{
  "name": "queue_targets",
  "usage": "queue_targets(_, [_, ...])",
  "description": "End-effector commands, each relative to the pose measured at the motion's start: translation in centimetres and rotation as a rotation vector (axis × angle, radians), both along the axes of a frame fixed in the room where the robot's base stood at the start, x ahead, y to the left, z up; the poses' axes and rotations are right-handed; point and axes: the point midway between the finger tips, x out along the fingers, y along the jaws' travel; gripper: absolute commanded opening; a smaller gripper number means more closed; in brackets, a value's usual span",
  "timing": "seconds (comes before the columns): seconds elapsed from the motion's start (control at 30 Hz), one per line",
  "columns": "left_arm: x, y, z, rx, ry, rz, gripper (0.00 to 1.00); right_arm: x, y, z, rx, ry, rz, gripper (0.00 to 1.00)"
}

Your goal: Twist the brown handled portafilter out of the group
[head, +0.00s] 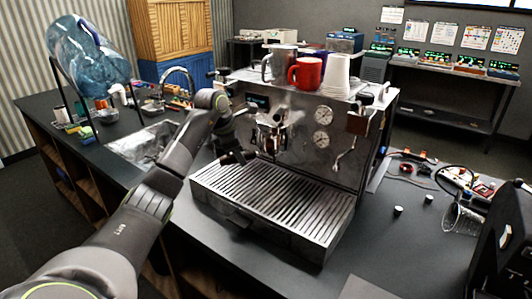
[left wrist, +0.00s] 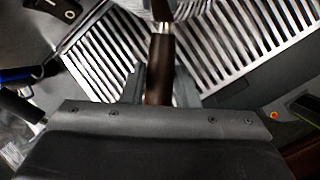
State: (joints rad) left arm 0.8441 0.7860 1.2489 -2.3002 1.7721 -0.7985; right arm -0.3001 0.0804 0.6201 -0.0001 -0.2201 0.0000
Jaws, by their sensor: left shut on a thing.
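The espresso machine (head: 310,130) stands on the dark counter with its group (head: 270,132) at the front. The portafilter's brown handle (left wrist: 160,62) points toward my wrist in the left wrist view, with its metal neck and part of the metal body at the top. My left gripper (left wrist: 160,88) is shut on this handle, one finger on each side. In the head view my left gripper (head: 236,157) is at the left of the group, above the drip tray, and hides most of the handle. Whether the portafilter is still locked in the group is unclear. My right gripper is not in view.
The slatted drip tray (head: 270,205) lies below the group. A red mug (head: 305,73), a metal jug and white cups (head: 335,75) stand on the machine. A steam wand (head: 345,150) hangs to the right. Wires and small parts (head: 455,180) lie on the right counter.

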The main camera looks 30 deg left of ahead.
Motion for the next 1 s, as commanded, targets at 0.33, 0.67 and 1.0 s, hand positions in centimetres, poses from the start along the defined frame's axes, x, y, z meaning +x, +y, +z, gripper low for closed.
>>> queue_targets(0.33, [0.04,-0.03,0.06,0.0,-0.003,-0.001,0.0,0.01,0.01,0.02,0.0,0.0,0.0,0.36])
queue_targets(0.67, [0.04,-0.03,-0.55,0.0,-0.003,-0.001,0.0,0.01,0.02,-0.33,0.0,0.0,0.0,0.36])
queue_targets(1.0, [0.04,-0.03,-0.67,0.0,-0.003,-0.001,0.0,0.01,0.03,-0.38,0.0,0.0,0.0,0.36])
